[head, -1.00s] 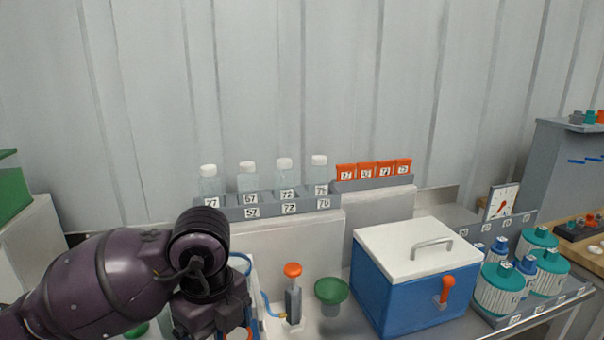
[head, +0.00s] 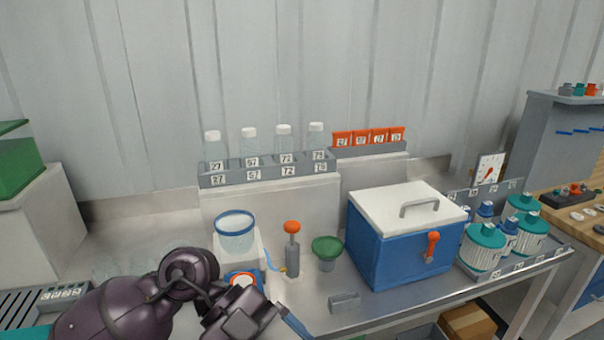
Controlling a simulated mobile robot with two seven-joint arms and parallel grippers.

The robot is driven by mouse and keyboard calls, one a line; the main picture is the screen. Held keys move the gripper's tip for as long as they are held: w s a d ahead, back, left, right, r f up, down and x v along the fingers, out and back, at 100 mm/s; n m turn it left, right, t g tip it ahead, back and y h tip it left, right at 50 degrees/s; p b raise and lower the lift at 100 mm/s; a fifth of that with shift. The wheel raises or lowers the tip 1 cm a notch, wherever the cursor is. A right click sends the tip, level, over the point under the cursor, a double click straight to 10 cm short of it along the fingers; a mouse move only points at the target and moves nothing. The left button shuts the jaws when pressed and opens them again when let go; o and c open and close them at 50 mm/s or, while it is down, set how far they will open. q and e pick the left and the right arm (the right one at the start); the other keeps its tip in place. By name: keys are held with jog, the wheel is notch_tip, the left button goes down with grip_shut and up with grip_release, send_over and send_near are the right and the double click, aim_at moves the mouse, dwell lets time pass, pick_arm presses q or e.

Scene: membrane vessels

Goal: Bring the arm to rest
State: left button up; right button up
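My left arm comes in from the lower left in the head view, over the front of the bench. Its wrist and the body of the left gripper (head: 285,322) are at the bottom edge. The fingers are not clear enough to tell whether they are open or shut. The gripper is in front of a clear vessel with a blue rim (head: 235,234) and a pump with an orange knob (head: 292,250), apart from both. My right arm and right gripper are not in view.
A green funnel (head: 327,248) and a blue cooler with a white lid (head: 405,240) stand to the right. Teal-capped jars (head: 483,247) sit farther right. Bottles stand in a grey rack (head: 270,175) behind. A small grey block (head: 344,302) lies near the front edge.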

pick_arm(q)
notch_tip(320, 180, up, 3)
jog(key=w+n+t+h, duration=0.3)
jog(key=n+t+h, duration=0.15)
jog(key=h, duration=0.65)
jog(key=w+a+f+n+t+y, duration=0.35)
jog(key=a+n+t, duration=0.25)
jog(key=n+t, duration=0.3)
jog(key=w+a+f+n+t+y, duration=0.2)
jog(key=a+f+n+t+y, duration=0.4)
jog(key=t, duration=0.5)
jog(key=s+a+f+n+g+y, duration=0.2)
jog(key=s+a+f+n+y, duration=0.1)
jog(key=f, duration=0.4)
jog(key=s+a+f+n+g+y, duration=0.2)
jog(key=s+a+f+n+y, duration=0.1)
jog(key=s+a+f+y, duration=0.2)
jog(key=s+a+f+n+g+y, duration=0.3)
jog(key=s+a+f+y, duration=0.1)
jog(key=f, duration=0.6)
jog(key=shift+a, duration=0.2)
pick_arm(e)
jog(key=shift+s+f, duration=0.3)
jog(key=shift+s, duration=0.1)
pick_arm(q)
jog(key=shift+s, duration=0.1)
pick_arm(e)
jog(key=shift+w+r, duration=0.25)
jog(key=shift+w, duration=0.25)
